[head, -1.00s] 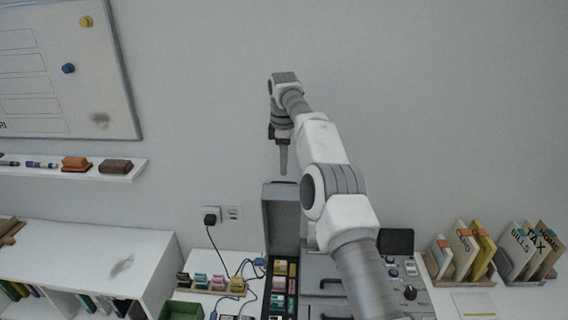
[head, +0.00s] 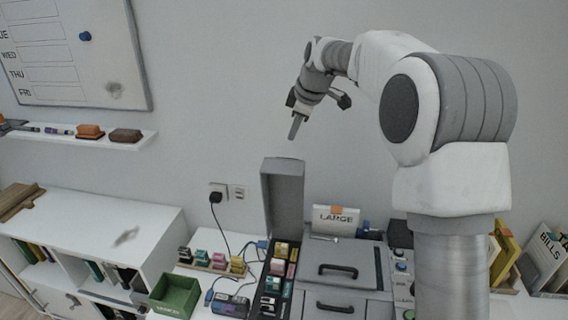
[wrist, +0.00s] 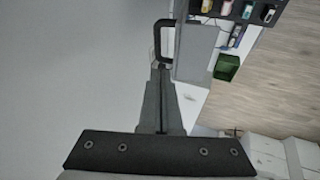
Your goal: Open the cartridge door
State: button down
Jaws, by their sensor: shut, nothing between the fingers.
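The cartridge door (head: 284,200) is a grey lid standing upright, open, at the back of a narrow bay in the grey machine. Small coloured cartridges (head: 280,267) show in the bay below it. My gripper (head: 293,136) is shut and empty, tilted, a little above the door's top edge and clear of it. In the wrist view the shut fingertips (wrist: 160,66) appear close to a black loop handle (wrist: 159,27) on the grey door panel (wrist: 196,45); I cannot tell the gap in depth. The handle is hidden in the head view.
Machine panels with black handles (head: 338,270) lie right of the bay, with a LARGE-labelled bin (head: 335,220) behind. A green box (head: 175,296), several cartridges and cables are to the left. The wall is close behind; the air above the door is free.

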jog(key=shift+s+d+f+t, duration=0.1)
jog(key=shift+s+d+t, duration=0.3)
jog(key=shift+s, duration=0.3)
jog(key=p+x, duration=0.1)
jog(key=x, duration=0.9)
jog(key=shift+s+a, duration=0.1)
jog(key=shift+s, duration=0.05)
jog(key=shift+w+d+p, duration=0.2)
jog(key=shift+w+p, duration=0.25)
jog(key=shift+w, duration=0.5)
jog(key=shift+w+d+p, duration=0.2)
jog(key=shift+w+p, duration=0.25)
jog(key=shift+w, duration=0.45)
jog(key=shift+w+d+p, duration=0.15)
jog(key=shift+w+p, duration=0.3)
jog(key=shift+w, duration=0.5)
